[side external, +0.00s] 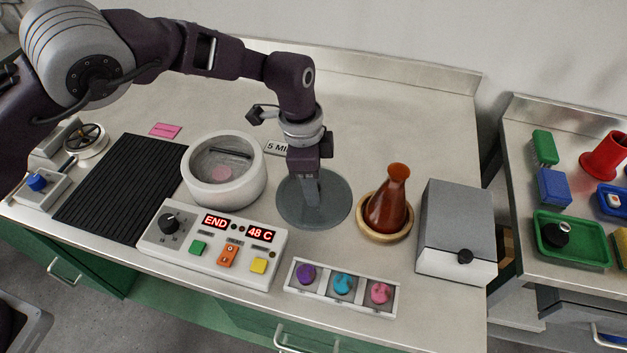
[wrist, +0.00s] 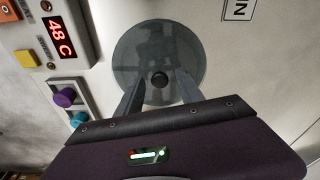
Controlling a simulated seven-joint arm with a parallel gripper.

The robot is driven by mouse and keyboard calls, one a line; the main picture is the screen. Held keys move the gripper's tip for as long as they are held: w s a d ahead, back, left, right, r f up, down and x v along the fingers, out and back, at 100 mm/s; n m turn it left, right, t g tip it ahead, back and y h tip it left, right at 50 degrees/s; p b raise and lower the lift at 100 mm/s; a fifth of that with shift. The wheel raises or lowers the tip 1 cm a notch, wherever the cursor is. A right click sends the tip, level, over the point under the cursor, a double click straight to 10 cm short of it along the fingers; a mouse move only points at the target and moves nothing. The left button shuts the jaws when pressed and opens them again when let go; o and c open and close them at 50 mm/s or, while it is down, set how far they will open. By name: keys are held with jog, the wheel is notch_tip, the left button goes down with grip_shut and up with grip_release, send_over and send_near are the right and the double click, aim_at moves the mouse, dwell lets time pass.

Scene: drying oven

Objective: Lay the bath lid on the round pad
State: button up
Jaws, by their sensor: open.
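The bath lid (wrist: 160,50) is a grey, see-through disc with a black knob (wrist: 160,79) at its middle. It looks flat at worktop level, right of the bath in the side view (side external: 333,207). The round pad cannot be told apart from the lid; it seems to be the grey round under it. My gripper (side external: 311,203) points down over the disc's middle. In the wrist view its open fingers (wrist: 159,82) stand on either side of the knob, with a gap showing. The white round bath (side external: 227,190) is uncovered, with a pink thing (side external: 222,173) inside.
A control box (side external: 213,245) reading END and 48 C stands in front of the bath. A brown flask (side external: 389,203) on a wooden ring is close right of the disc. A grey box (side external: 457,230) stands farther right, and a tray of coloured pieces (side external: 341,287) in front.

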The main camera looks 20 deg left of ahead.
notch_tip(320, 180, up, 12)
jog(key=a, duration=0.1)
jog(key=shift+s+a, duration=0.15)
jog(key=shift+a, duration=0.05)
jog(key=s+a+r+n+t, duration=0.1)
jog(key=s+a+r+n, duration=0.35)
jog(key=a+r, duration=0.45)
jog(key=s+a+r+n+t, duration=0.1)
jog(key=s+a+r+n, duration=0.35)
jog(key=a+r, duration=0.4)
jog(key=s+a+f+n+t, duration=0.1)
jog(key=s+a+n, duration=0.1)
jog(key=s, duration=0.4)
jog(key=s+a+f+n+t+y, duration=0.1)
jog(key=s+a+n, duration=0.1)
jog(key=s+a, duration=0.3)
jog(key=s+a+f+n+t, duration=0.1)
jog(key=s+a+n, duration=0.1)
jog(key=s, duration=0.6)
jog(key=shift+s+a+f+n, duration=0.3)
jog(key=shift+a+n, duration=0.1)
jog(key=shift+a, duration=0.25)
